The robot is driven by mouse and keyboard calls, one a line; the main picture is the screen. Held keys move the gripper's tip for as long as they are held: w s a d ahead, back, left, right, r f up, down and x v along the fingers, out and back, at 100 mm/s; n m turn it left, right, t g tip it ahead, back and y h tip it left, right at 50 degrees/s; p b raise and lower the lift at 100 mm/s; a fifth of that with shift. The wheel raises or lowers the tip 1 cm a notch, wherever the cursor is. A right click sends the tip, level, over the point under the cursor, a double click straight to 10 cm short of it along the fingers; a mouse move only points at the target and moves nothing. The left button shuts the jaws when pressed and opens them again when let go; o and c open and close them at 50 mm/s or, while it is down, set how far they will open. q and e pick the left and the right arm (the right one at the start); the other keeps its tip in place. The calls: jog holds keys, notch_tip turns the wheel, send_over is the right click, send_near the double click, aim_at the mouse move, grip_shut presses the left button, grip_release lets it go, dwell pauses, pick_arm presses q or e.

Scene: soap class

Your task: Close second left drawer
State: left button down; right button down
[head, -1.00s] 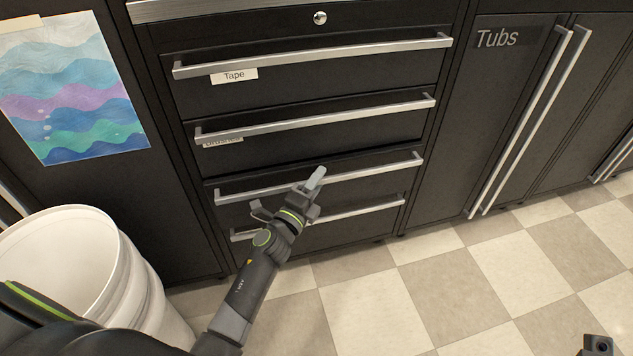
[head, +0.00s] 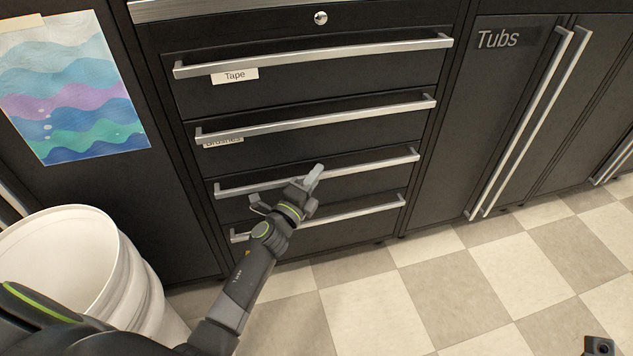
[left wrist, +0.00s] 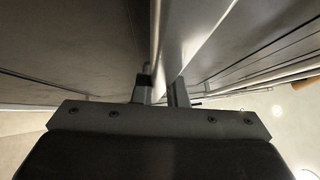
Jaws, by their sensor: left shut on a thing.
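A dark drawer front (head: 345,178) with a silver bar handle (head: 370,168) sits below the "Brushes" drawer (head: 300,150) in the cabinet. Its front looks nearly flush with the others; a small gap is hard to judge. My left gripper (head: 314,176) is at the middle of this handle. In the left wrist view, my left gripper (left wrist: 160,92) has its fingers on either side of a bar, the handle (left wrist: 156,35), and is shut on it. The gripper hides part of the handle and drawer front.
The "Tape" drawer (head: 330,75) is at the top, and a lowest drawer handle (head: 365,210) is below. A "Tubs" cupboard (head: 500,110) stands to the right. A white bucket (head: 135,300) stands at the left near my arm. The checkered floor (head: 450,290) is clear in front.

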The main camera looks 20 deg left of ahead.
pick_arm(q)
jog(key=shift+w+a+r, duration=0.1)
jog(key=c, duration=1.5)
grip_release()
jog(key=shift+a, duration=0.1)
jog(key=shift+o, duration=0.2)
jog(key=shift+f, duration=0.2)
jog(key=v, duration=1.7)
jog(key=shift+s, duration=0.2)
jog(key=shift+r, duration=0.2)
